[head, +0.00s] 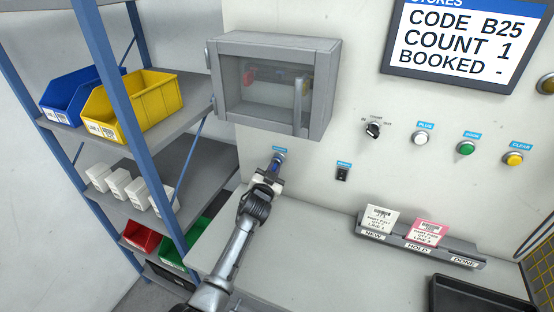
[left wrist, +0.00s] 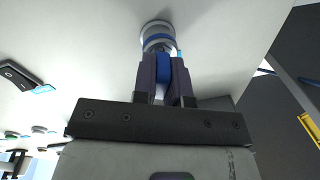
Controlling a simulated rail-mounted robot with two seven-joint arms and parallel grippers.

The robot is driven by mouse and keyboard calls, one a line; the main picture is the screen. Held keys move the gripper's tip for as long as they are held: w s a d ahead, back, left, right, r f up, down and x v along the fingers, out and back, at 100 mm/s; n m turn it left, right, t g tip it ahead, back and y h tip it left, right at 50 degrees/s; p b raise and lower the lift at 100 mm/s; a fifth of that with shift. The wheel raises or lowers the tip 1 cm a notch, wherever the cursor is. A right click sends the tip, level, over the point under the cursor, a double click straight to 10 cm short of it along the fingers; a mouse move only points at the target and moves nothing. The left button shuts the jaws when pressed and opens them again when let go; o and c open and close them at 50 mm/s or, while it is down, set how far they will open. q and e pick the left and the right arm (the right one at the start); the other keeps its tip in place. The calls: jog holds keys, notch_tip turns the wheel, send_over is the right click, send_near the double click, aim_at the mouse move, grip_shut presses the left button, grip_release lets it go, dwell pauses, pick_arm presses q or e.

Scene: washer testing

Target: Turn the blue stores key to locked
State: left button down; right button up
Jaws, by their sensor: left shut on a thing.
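The blue stores key (left wrist: 163,68) sits in a round metal lock (left wrist: 156,30) with a blue ring on the pale panel. My left gripper (left wrist: 164,75) is shut on the key, with one dark finger on each side of it. In the head view my left gripper (head: 271,174) reaches the panel just below the grey cabinet, under a small blue label (head: 279,150). The key is mostly hidden there by the fingers, and its locked or unlocked marking cannot be read. My right gripper is not in view.
A grey cabinet (head: 228,47) with a clear door hangs above the key. A black rocker switch (head: 343,174), a selector knob (head: 374,130) and white, green and yellow buttons lie to the right. A shelf rack (head: 185,150) with bins stands left. A card holder (head: 466,259) stands on the worktop.

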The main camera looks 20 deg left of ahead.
pick_arm(q)
jog(key=shift+n, duration=0.4)
jog(key=shift+r+n+p, duration=0.2)
jog(key=shift+n+p, duration=0.3)
jog(key=shift+n, duration=0.1)
jog(key=shift+n+p, duration=0.35)
jog(key=shift+n, duration=0.35)
jog(key=shift+f+n, duration=0.1)
jog(key=shift+n, duration=0.4)
jog(key=c, duration=1.1)
grip_release()
